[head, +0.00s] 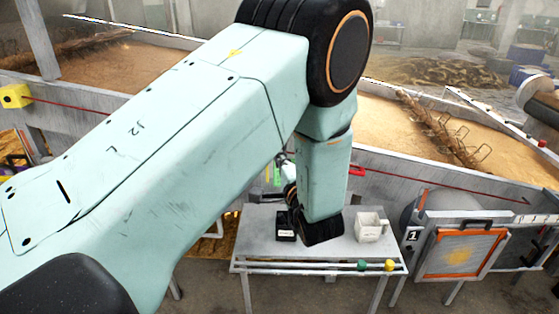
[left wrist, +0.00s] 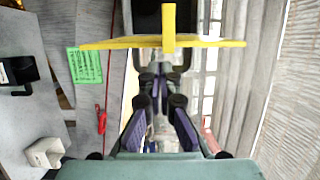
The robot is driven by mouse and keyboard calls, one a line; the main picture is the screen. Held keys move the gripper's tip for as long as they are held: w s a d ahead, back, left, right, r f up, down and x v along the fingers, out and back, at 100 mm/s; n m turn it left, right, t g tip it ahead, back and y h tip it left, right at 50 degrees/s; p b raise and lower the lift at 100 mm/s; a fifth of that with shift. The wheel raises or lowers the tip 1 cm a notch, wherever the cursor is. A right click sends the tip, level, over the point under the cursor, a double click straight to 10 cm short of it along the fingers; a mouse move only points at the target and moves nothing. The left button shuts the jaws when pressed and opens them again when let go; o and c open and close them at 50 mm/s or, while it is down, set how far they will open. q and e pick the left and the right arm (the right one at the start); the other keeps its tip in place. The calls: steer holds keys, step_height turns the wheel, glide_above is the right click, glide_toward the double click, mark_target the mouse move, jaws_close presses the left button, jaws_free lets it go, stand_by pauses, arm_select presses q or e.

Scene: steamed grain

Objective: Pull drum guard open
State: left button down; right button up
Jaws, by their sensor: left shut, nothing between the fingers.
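An orange-framed panel (head: 462,253) with a dark handle along its top stands at the right in the head view, beside a plate marked 1. It looks shut; whether it is the drum guard I cannot tell for sure. My left gripper (left wrist: 160,88) is shut and empty in the left wrist view. A yellow bar with a short upright piece (left wrist: 110,44) crosses just beyond its fingertips; I cannot tell whether they touch. In the head view my left arm hides most of this gripper, well left of the panel. My right gripper is not in view.
A grey table (head: 320,257) below my arm bears a black box (head: 286,225) and a white container (head: 368,227). Green and yellow knobs (head: 376,265) sit at its front. Long grain beds (head: 390,130) lie behind grey walls. A green notice (left wrist: 84,65) hangs left of the gripper.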

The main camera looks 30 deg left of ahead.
arm_select(q)
steer(key=s+a+p, duration=0.1)
steer(key=s+a, duration=0.3)
steer(key=a, duration=0.1)
steer(key=shift+s+a+r+p, duration=0.25)
steer(key=shift+s+a+p, duration=0.05)
steer(key=shift+s+p, duration=0.1)
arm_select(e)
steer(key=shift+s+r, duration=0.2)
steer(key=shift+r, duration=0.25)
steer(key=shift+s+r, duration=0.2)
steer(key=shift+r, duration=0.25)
arm_select(q)
steer(key=shift+a, duration=0.15)
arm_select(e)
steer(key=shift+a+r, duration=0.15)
